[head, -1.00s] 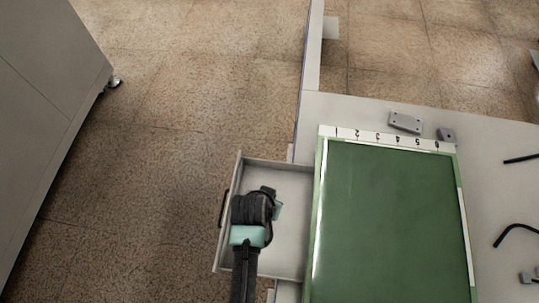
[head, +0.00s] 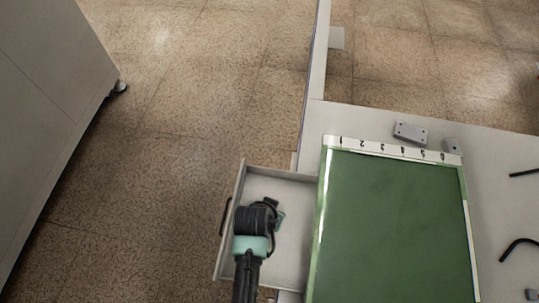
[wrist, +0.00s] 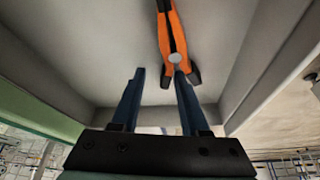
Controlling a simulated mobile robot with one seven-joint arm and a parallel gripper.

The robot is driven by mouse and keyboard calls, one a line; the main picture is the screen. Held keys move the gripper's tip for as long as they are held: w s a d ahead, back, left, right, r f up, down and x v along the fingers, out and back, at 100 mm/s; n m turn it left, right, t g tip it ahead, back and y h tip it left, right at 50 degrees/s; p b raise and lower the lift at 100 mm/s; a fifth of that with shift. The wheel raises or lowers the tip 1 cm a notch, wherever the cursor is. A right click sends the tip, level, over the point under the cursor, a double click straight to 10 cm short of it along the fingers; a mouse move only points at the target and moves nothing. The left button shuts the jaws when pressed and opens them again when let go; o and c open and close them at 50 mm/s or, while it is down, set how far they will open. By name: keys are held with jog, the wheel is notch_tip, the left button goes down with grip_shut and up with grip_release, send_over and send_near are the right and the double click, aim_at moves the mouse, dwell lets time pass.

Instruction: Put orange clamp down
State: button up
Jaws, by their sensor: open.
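The orange clamp (wrist: 172,32) shows in the wrist view, lying on the bottom of the open drawer (wrist: 107,45), with orange handles and dark jaws. My gripper (wrist: 160,75) is open, its two dark blue fingers apart. The clamp's dark jaw end lies just beyond the fingertips, close to the right one; I cannot tell whether they touch. In the head view my arm reaches over the drawer (head: 295,232) and hides the clamp.
The drawer is pulled out left of the green cutting mat (head: 395,225) on the white table (head: 487,160). Two grey blocks (head: 410,132) lie behind the mat. Black curved pieces (head: 517,246) lie at the right. A grey cabinet (head: 45,100) stands at the left, with open floor between.

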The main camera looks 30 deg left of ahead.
jog(key=p+v, duration=0.3)
jog(key=v, duration=0.9)
jog(key=shift+w, duration=0.1)
jog(key=w+d+r+t+y, duration=0.1)
jog(key=w+r+t, duration=0.2)
jog(key=w+r, duration=0.5)
jog(key=w+r+t, duration=0.4)
jog(key=w+r, duration=0.1)
jog(key=r, duration=0.8)
jog(key=w+d+r+t+y, duration=0.1)
jog(key=w+r+t, duration=0.2)
jog(key=w+r, duration=0.5)
jog(key=s+d+r+t, duration=0.1)
jog(key=d+r+t, duration=0.15)
jog(key=r, duration=0.65)
jog(key=s+d+r+t+h, duration=0.1)
jog(key=s+r+t, duration=0.15)
jog(key=r, duration=0.55)
jog(key=s+d+r+t, duration=0.1)
jog(key=d+r+t, duration=0.15)
jog(key=r, duration=0.65)
jog(key=s+d+r+t, duration=0.1)
jog(key=s+r+t, duration=0.1)
jog(key=s+r, duration=0.2)
jog(key=s+d+r+t+h, duration=0.1)
jog(key=s+r+t, duration=0.2)
jog(key=r, duration=0.6)
jog(key=shift+s+d+r, duration=0.25)
jog(key=shift+s+d, duration=0.1)
jog(key=shift+s, duration=0.45)
